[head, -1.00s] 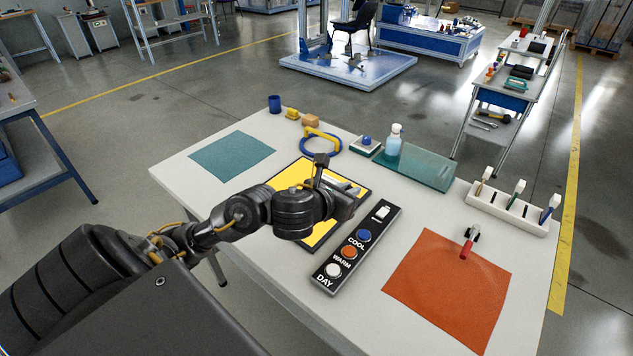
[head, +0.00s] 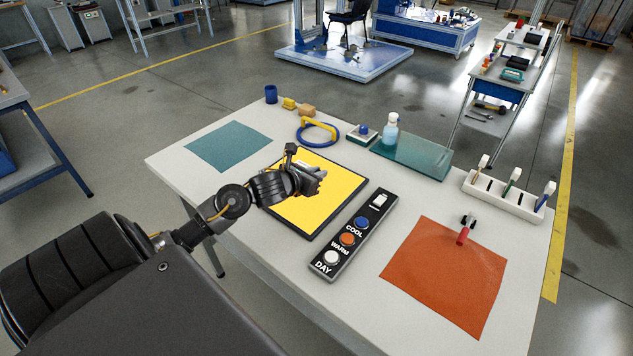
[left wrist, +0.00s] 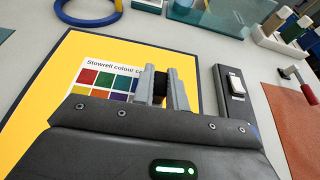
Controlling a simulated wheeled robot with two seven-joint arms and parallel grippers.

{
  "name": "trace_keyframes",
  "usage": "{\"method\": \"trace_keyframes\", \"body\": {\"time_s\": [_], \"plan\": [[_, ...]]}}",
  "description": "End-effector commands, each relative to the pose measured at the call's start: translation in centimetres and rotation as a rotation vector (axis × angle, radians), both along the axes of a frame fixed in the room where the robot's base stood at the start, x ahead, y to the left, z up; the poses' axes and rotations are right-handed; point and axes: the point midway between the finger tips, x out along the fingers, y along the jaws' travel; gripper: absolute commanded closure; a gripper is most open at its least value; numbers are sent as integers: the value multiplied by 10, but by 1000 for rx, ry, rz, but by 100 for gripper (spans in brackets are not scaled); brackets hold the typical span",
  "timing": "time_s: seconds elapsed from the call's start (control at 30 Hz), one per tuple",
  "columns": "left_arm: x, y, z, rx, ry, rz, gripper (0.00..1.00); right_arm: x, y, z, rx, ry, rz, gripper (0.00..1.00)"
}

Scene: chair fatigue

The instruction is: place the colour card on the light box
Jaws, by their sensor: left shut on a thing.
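The light box (head: 332,205) is a flat panel with a dark frame and a glowing yellow face on the table. My left gripper (head: 316,178) is over its upper part in the head view. In the left wrist view my left gripper (left wrist: 162,90) is shut on a dark piece, apparently part of the colour card (left wrist: 108,82). The card is white with printed title and coloured squares, and appears over the yellow face. Its right part is hidden by the fingers and its lower part by the gripper body. I cannot tell whether it touches the box. My right gripper is out of view.
A button panel (head: 348,238) lies right of the box. A blue ring with a yellow grip (head: 318,132), a bottle (head: 390,130) and a greenish glass panel (head: 415,158) stand behind. A teal mat (head: 228,146) and an orange mat (head: 445,275) lie either side.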

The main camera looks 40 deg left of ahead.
Motion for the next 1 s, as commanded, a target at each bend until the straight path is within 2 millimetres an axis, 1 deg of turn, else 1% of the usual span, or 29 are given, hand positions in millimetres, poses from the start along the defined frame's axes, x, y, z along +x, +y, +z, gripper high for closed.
{"method": "trace_keyframes", "body": {"time_s": [0.17,0.23,0.33,0.43,0.7,0.83,0.87,1.0], "plan": [[1,2,-3,-1,0,0,100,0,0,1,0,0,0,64],[2,7,-11,-2,2,2,100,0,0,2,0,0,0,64],[2,5,-25,-7,3,3,100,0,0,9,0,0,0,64],[2,5,-34,-4,0,2,100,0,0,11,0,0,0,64],[3,5,-38,0,-1,-1,100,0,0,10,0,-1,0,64],[3,5,-41,1,-1,-1,100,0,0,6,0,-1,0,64],[3,5,-40,0,-1,-1,83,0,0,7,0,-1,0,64],[3,5,-40,0,-1,-1,65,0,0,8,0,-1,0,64]]}}
